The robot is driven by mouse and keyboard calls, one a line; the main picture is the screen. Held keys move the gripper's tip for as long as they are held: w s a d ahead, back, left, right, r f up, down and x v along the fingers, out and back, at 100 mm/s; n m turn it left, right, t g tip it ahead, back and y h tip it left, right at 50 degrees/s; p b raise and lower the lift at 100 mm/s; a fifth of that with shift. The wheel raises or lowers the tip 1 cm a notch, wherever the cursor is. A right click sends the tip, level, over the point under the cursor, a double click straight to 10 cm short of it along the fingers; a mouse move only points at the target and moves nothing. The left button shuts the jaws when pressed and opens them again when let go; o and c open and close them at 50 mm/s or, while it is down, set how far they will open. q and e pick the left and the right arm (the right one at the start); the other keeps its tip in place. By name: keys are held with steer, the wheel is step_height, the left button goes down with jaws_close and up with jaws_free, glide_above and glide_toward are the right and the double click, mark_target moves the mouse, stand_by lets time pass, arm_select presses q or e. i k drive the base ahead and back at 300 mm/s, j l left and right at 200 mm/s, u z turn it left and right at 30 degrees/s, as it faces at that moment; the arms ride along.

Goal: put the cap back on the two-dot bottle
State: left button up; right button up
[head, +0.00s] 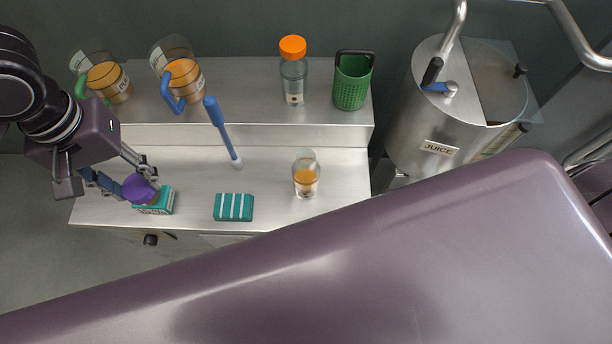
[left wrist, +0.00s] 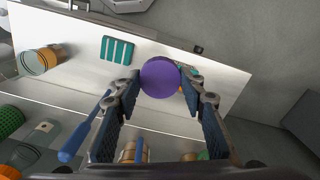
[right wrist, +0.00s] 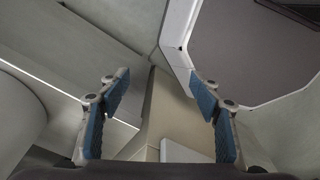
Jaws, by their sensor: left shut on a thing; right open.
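My left gripper (head: 140,180) is shut on a round purple cap (head: 138,188), held over the front left of the steel counter. The cap also shows between the fingertips in the left wrist view (left wrist: 160,77). A clear bottle (head: 293,82) with an orange cap stands on the raised back shelf; I cannot read dots on its label. An open clear container (head: 306,177) with orange liquid stands on the lower counter, right of the purple cap; I cannot tell whether it bears two dots. My right gripper (right wrist: 160,85) is open and empty, away from the counter objects.
A teal box (head: 158,203) is partly behind the cap. A teal striped block (head: 233,207) and a blue-handled brush (head: 222,132) lie nearby. Two jugs (head: 105,80) (head: 183,78) and a green basket (head: 352,82) stand on the shelf. A juice tank (head: 430,120) stands right.

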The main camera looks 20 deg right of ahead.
mark_target(305, 170)
steer(key=j+z, duration=0.15)
steer(key=z, duration=1.1)
steer(key=k+j, duration=0.55)
